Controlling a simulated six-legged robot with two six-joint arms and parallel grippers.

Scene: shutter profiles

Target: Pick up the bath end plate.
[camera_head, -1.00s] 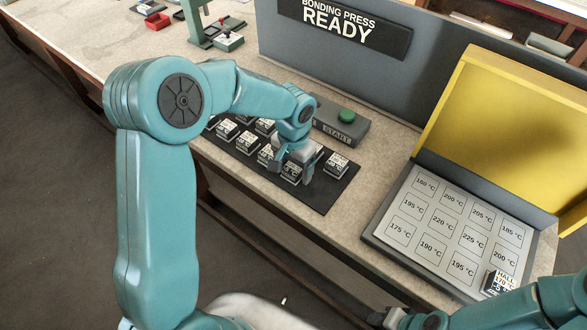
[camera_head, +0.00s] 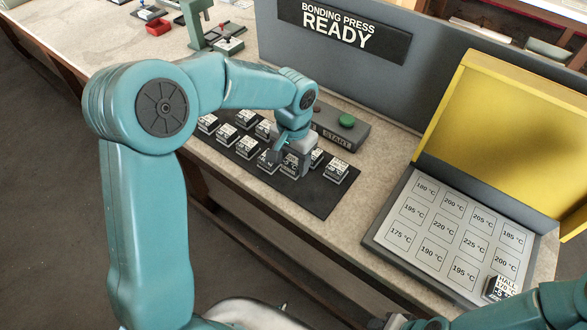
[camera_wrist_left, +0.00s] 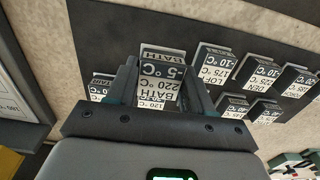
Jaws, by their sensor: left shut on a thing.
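The bath end plate (camera_head: 291,166) is a small dark block with a white printed label. In the left wrist view its label, reading BATH and 220 °C (camera_wrist_left: 158,86), sits between the two fingers. My left gripper (camera_head: 291,158) is shut on it, over the near part of the black mat (camera_head: 318,200). The fingers cover the plate's sides. Part of my right arm, with its gripper end (camera_head: 405,321), shows at the bottom edge; its jaws are not clear.
Several similar labelled plates (camera_head: 336,170) stand close around on the mat. A START button box (camera_head: 340,127) lies just behind. To the right is a tray of temperature slots (camera_head: 440,225) with a raised yellow lid (camera_head: 500,130); a HALL plate (camera_head: 499,288) sits at its near corner.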

